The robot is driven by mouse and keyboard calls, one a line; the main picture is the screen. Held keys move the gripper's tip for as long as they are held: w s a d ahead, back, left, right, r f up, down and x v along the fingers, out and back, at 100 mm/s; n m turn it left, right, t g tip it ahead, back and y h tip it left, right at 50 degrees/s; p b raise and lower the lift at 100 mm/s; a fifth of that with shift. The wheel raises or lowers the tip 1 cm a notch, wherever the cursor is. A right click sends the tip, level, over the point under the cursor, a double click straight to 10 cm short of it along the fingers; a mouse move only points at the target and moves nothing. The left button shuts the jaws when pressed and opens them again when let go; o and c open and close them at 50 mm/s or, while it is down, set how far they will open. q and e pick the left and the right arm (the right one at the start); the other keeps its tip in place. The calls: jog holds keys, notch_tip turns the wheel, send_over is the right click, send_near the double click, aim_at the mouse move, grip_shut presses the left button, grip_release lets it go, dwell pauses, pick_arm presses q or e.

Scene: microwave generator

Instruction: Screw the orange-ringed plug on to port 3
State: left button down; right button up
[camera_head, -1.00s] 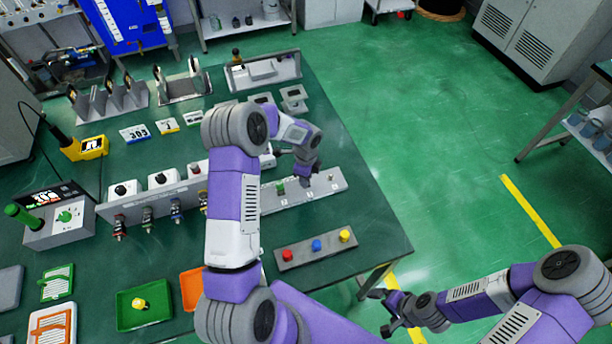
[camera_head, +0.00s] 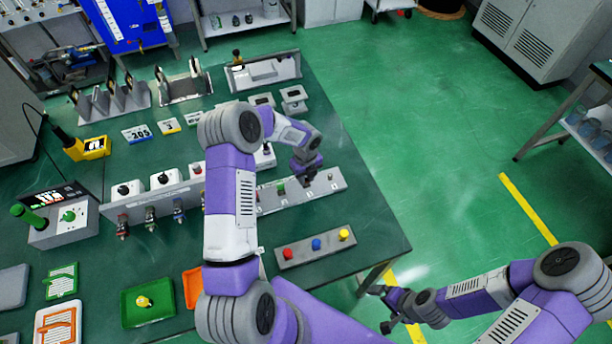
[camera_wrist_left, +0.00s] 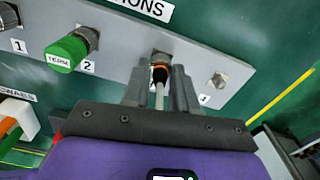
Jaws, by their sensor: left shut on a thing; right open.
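A grey port block (camera_wrist_left: 120,45) carries numbered ports and also shows in the head view (camera_head: 325,184). My left gripper (camera_wrist_left: 160,82) is shut on the orange-ringed plug (camera_wrist_left: 160,74), a dark plug with a pale cable. The plug points at the metal socket of port 3 (camera_wrist_left: 160,57) and its front end meets or nearly meets it; I cannot tell how far it is seated. The port 3 label is hidden. In the head view my left gripper (camera_head: 307,178) is above the block. My right gripper (camera_head: 382,310) is open and empty, beyond the table's front edge.
A green TERM cap (camera_wrist_left: 66,52) is on port 2; port 4 (camera_wrist_left: 217,80) is a bare socket. A box with red, blue and yellow buttons (camera_head: 316,248) lies in front of the block. Several hanging connectors (camera_head: 150,222) are left of my arm.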

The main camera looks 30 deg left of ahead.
dwell(0.5)
pick_arm(q)
jog(key=c, duration=0.9)
grip_release()
jog(key=shift+r, duration=0.1)
notch_tip(320, 180, up, 8)
jog(key=shift+f+p, duration=0.25)
jog(key=shift+p, duration=0.15)
